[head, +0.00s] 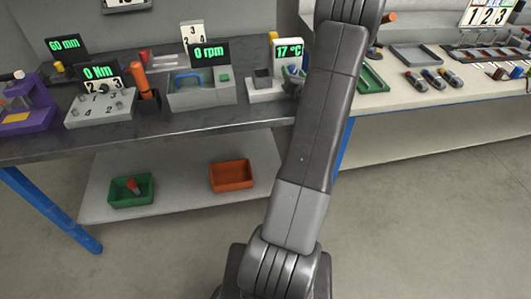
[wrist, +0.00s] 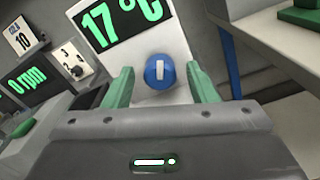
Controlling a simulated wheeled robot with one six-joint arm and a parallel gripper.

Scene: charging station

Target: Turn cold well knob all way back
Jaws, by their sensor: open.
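The cold well knob (wrist: 160,72) is a round blue knob with a white bar mark, seen in the wrist view below a display (wrist: 112,22) that reads 17 °C. The white bar stands close to upright in the picture. My gripper (wrist: 161,80) is open, with one green finger on each side of the knob and a visible gap to it on both sides. In the head view the cold well unit (head: 266,96) is a white base with a dark block and the 17 °C display (head: 290,48).
A unit with a 0 rpm display (head: 209,52) stands just left of the cold well. Several tools lie on the right bench (head: 420,105). Green (head: 131,191) and orange (head: 231,176) bins sit on the lower shelf.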

